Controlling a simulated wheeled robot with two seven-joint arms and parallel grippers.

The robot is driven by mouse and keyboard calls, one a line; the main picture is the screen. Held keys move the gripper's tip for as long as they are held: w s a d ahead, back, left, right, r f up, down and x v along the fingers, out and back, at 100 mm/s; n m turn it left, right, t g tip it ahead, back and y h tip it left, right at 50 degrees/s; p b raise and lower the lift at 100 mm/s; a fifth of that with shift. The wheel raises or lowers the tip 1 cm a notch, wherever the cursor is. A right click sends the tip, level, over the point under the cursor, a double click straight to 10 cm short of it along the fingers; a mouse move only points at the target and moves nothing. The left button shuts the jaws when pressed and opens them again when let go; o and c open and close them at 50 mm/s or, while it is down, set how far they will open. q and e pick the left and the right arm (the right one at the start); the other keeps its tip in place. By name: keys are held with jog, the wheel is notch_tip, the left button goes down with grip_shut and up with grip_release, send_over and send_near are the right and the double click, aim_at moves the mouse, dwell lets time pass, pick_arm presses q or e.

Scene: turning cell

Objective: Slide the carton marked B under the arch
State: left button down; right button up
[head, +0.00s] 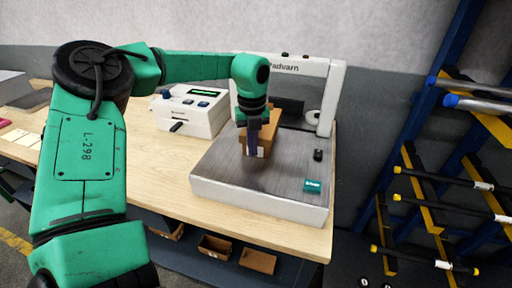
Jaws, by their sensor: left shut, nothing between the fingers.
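A small brown carton (270,131) stands on the grey metal plate of the white machine. It sits at the foot of the white arch (335,92), whose top bar carries a printed name. My left gripper (252,153) points down just in front of the carton, and its fingers are shut and empty. The gripper and wrist hide part of the carton. I cannot read a letter on it, and I cannot tell whether the fingers touch it. My right gripper is out of view.
A white box with a small display (192,108) stands left of the machine on the wooden table (163,178). The plate's front (240,188) is clear, with a teal label at its right corner. A blue rack with bars (440,182) stands at the right. Open boxes (215,246) lie below.

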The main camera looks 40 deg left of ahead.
aim_at(260, 134)
pick_arm(q)
jog(key=shift+w+a, duration=0.1)
jog(key=shift+w, duration=0.25)
jog(key=shift+w+a+p, duration=0.2)
jog(key=shift+w+a, duration=0.05)
jog(key=shift+w, duration=0.45)
jog(key=shift+w+a+p, duration=0.15)
jog(key=shift+w+a, duration=0.05)
jog(key=shift+w, duration=0.5)
jog(key=shift+a, duration=0.1)
jog(key=shift+w+a+r, duration=0.1)
jog(key=shift+w, duration=0.25)
jog(key=shift+w+a+p, duration=0.15)
jog(key=shift+w+p, duration=0.2)
jog(key=shift+w, duration=0.2)
jog(key=shift+w+a+p, duration=0.15)
jog(key=shift+w+p, duration=0.15)
jog(key=shift+w, duration=0.2)
